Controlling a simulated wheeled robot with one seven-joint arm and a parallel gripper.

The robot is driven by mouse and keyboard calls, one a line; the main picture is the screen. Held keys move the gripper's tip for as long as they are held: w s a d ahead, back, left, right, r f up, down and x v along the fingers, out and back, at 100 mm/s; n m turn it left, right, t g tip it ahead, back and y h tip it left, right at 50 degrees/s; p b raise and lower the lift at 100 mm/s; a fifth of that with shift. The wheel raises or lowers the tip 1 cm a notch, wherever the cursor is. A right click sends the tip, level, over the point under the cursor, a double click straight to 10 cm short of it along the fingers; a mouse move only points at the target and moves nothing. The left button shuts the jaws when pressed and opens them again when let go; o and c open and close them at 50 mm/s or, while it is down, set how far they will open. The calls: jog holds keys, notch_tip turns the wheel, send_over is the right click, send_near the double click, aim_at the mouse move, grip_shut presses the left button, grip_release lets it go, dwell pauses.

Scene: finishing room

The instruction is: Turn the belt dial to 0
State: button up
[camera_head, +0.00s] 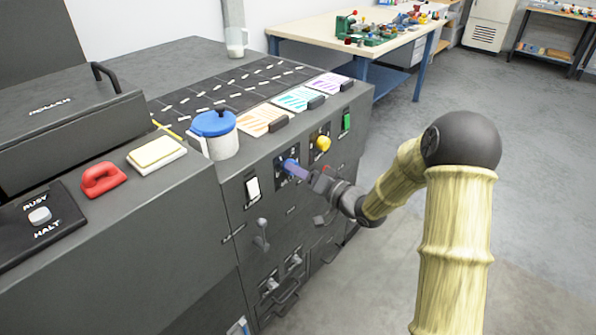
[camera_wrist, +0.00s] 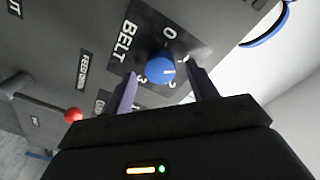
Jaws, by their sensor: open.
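The belt dial (camera_wrist: 160,69) is a round blue knob on a dark plate marked BELT, in the middle of the wrist view. The numerals 0, 2 and 3 show around it; a short white mark on the knob points right, between 0 and 2. My gripper (camera_wrist: 162,76) is open, its two purple fingers on either side of the knob. I cannot tell whether they touch it. In the head view my gripper (camera_head: 297,170) reaches the front panel and largely covers the dial.
A yellow knob (camera_head: 322,143) and a green switch (camera_head: 346,122) are right of the dial; a white switch (camera_head: 253,188) is left. The floor (camera_head: 370,270) in front is clear.

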jog(key=shift+w+a, duration=0.45)
jog(key=shift+a, duration=0.15)
jog(key=c, duration=1)
